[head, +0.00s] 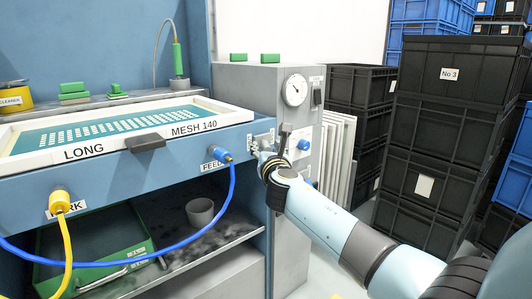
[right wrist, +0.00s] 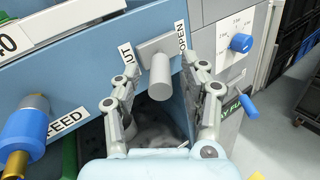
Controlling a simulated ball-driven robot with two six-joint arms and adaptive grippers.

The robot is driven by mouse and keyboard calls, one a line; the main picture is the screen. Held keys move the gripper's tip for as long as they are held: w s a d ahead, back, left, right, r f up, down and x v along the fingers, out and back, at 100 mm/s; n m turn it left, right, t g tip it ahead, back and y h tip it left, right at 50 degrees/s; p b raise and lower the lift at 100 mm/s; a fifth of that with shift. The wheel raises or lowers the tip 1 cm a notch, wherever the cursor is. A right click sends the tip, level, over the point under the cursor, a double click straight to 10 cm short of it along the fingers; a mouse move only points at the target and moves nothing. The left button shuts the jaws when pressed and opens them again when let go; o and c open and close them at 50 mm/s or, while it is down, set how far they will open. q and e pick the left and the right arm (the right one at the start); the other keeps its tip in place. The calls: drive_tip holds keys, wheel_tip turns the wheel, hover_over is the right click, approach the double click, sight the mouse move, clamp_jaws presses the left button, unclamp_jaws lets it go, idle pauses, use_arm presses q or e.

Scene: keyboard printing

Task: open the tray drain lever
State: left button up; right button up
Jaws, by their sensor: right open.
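The drain lever (right wrist: 160,78) is a grey cylindrical handle on a squarish grey plate on the blue front panel. It sticks out toward the camera in the right wrist view, between a partly hidden label reading "UT" (right wrist: 127,53) and an "OPEN" label (right wrist: 182,37). My right gripper (right wrist: 165,62) is open, with one finger on each side of the lever. Gaps show between the fingers and the handle. In the head view my right gripper (head: 267,160) is at the panel's right end and mostly hides the lever. My left gripper is not in view.
The white-framed mesh tray (head: 20,147) lies left of the lever. A blue FEED connector (head: 224,156) and hose (head: 232,190) hang nearby. A grey cabinet with a gauge (head: 294,90) and blue knobs stands right. Black crates (head: 437,120) are stacked beyond.

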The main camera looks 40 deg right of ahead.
drive_tip(key=shift+w+d, duration=0.2)
drive_tip(key=shift+w, duration=0.2)
drive_tip(key=c, duration=0.8)
clamp_jaws()
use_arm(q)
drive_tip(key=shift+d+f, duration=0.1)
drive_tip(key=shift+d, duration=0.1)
